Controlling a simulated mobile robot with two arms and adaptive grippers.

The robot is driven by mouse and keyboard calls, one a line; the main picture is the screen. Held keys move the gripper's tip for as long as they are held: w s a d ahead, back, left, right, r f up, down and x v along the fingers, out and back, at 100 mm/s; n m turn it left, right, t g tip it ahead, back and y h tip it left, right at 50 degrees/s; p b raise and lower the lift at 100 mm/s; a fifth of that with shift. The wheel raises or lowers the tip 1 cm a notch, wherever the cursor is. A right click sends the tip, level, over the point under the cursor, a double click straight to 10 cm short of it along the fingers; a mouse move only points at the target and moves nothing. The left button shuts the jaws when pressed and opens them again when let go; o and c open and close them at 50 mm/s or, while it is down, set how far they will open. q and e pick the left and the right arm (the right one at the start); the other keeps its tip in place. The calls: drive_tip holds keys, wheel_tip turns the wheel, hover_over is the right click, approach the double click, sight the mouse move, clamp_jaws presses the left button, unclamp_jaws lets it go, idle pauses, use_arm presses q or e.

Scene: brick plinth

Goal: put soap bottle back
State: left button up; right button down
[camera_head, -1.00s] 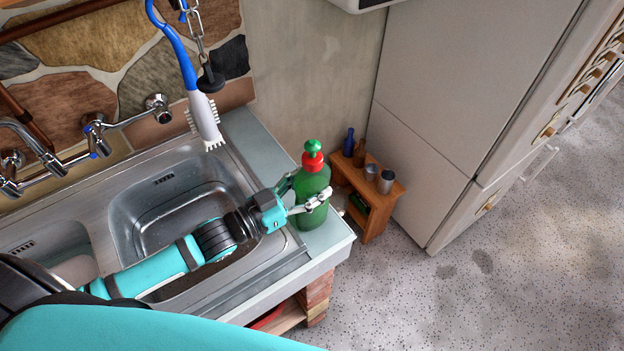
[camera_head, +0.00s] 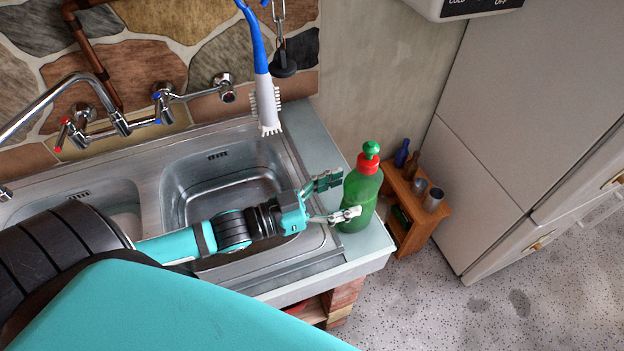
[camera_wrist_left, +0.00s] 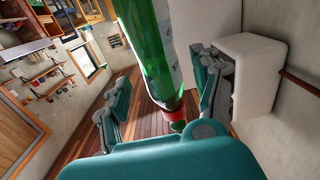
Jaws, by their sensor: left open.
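The green soap bottle (camera_head: 360,198) with a red collar and green pump top stands upright on the right end of the sink counter (camera_head: 352,257). My left gripper (camera_head: 338,200) is open at the bottle's left side, its fingers apart. One finger is behind and left of the bottle, and the other overlaps its front edge in the head view. In the left wrist view the bottle (camera_wrist_left: 152,50) shows between the open fingers (camera_wrist_left: 160,97), apart from the left-hand finger. Whether the right-hand finger touches it I cannot tell. My right gripper is not in view.
The metal sink basin (camera_head: 215,190) lies under my left arm. A white-bristled brush (camera_head: 267,105) with a blue handle hangs above the sink's back edge. A small wooden shelf (camera_head: 425,220) with bottles and cups stands on the floor right of the counter, beside the fridge (camera_head: 500,130).

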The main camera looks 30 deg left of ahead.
use_arm(q)
drive_tip(key=v, duration=0.7)
drive_tip(key=shift+b, duration=0.4)
drive_tip(key=shift+s, duration=0.1)
idle(1.7)
